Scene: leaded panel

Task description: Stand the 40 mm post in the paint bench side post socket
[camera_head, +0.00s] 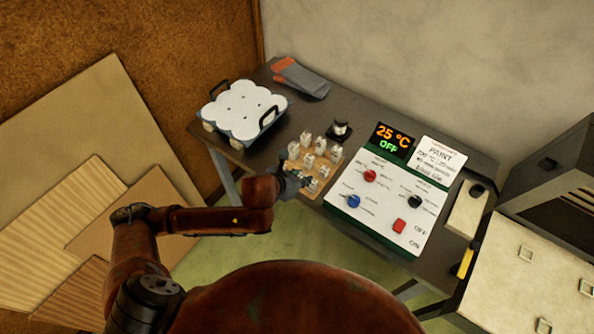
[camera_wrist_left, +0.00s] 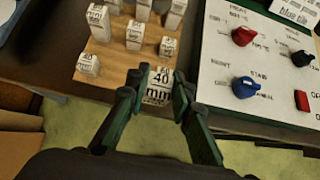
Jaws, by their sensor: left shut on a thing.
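My left gripper (camera_head: 303,182) is at the front edge of a wooden board of posts. I cannot tell whether this post is lifted clear of the board. Another short post marked 40 mm (camera_wrist_left: 167,47) stands just behind it. My right gripper is not in view. I cannot make out which feature is the side post socket.
The wooden board (camera_wrist_left: 115,58) bears several upright posts. The control panel (camera_head: 385,215) with knobs lies to the right. A white lobed tray with black handles (camera_head: 243,108) stands at the left. A pale bench top (camera_head: 500,290) with small square fittings is at far right.

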